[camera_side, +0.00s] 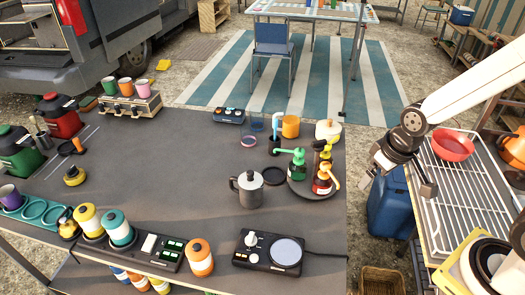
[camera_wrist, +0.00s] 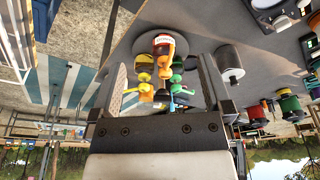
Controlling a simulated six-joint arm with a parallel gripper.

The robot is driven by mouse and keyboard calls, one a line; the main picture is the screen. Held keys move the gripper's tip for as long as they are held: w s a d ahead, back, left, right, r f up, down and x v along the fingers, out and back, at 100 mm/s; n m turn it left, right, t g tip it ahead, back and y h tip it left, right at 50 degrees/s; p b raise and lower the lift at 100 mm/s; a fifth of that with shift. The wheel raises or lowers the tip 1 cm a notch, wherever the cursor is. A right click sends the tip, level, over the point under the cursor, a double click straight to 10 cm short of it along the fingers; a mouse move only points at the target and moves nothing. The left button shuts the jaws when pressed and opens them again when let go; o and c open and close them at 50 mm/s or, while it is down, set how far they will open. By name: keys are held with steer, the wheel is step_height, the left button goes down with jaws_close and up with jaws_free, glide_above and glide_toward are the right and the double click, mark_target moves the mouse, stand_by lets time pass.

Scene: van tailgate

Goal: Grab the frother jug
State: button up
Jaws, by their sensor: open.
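The likely frother jug (camera_side: 249,190) is a dark grey pot with a pale lid, a knob and a black side handle. It stands upright on the dark table, right of centre in the side view. In the wrist view, which is upside down, a grey cylinder that looks like it (camera_wrist: 230,62) shows just right of the right finger. My gripper (camera_side: 401,178) is open and empty, beyond the table's right edge in the side view and well apart from the jug. In the wrist view my gripper (camera_wrist: 165,80) has its fingers wide apart, with pump bottles seen between them.
A round tray (camera_side: 296,188) of pump bottles (camera_side: 322,180) stands between the jug and my gripper. A dark disc (camera_side: 274,176) lies beside the jug. A scale-like device (camera_side: 268,252) sits nearer the front. Table left of the jug is clear. A wire rack (camera_side: 462,190) holds a red bowl (camera_side: 453,146).

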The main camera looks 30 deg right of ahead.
mark_target(261, 192)
steer(key=shift+r, duration=0.15)
steer(key=shift+w+v, duration=0.55)
steer(key=shift+v, duration=1.85)
steer(key=a+f+m+g+y, duration=0.1)
steer(key=a+m+g+y, duration=0.1)
steer(key=a+m+y, duration=1.1)
steer(key=w+a+r+m+t, duration=0.2)
steer(key=w+a+m+t, duration=0.2)
steer(key=w+m+t, duration=0.55)
steer(key=w+d+f+m+t+h, duration=0.1)
steer(key=w+d+m+t+h, duration=0.2)
steer(key=w+d+m+t, duration=0.3)
steer(key=shift+m+g, duration=0.55)
steer(key=f, duration=0.7)
steer(key=a+f, duration=0.1)
steer(key=f, duration=1.3)
steer(key=shift+w+a+f, duration=0.2)
steer(key=shift+w, duration=0.1)
steer(key=shift+x, duration=1.35)
